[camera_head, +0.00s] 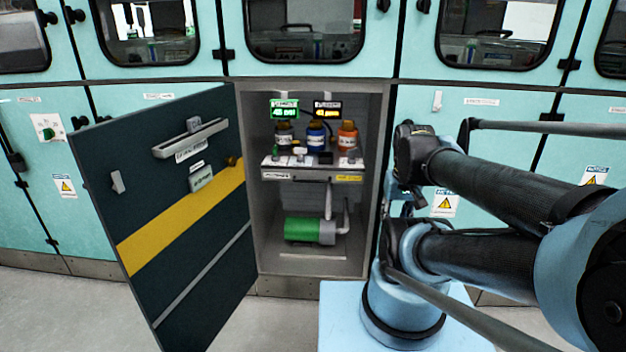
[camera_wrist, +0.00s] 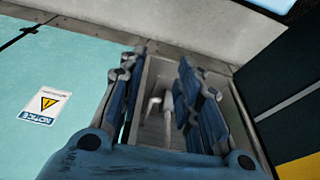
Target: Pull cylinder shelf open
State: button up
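The cylinder shelf (camera_head: 312,174) is a grey ledge inside an open cabinet in the head view. A dark cylinder (camera_head: 284,135), a blue cylinder (camera_head: 316,137) and an orange cylinder (camera_head: 347,137) stand upright on it. The shelf sits within the cabinet walls. My gripper (camera_wrist: 160,68) shows in the wrist view with its two blue fingers wide apart and nothing between them. Behind the fingers is the grey cabinet interior with a pale pipe (camera_wrist: 168,104). In the head view I cannot make out the gripper among my arm links.
The dark cabinet door (camera_head: 190,240) with a yellow stripe stands open to the left. A green motor-like cylinder (camera_head: 304,230) lies on the cabinet floor. Two lit displays (camera_head: 284,108) hang above the cylinders.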

jog(key=w+a+r+n+y, duration=0.1)
jog(key=w+a+r+n, duration=0.4)
jog(key=w, duration=0.5)
jog(key=n+y, duration=0.4)
jog(key=n, duration=0.9)
send_over(313, 181)
jog(key=s+d, duration=0.1)
jog(key=d, duration=0.2)
notch_tip(313, 181, down, 7)
jog(key=shift+h, duration=0.3)
jog(key=shift+x, duration=3.7)
jog(key=shift+s+a, duration=0.15)
jog(key=shift+r, duration=0.1)
grip_shut()
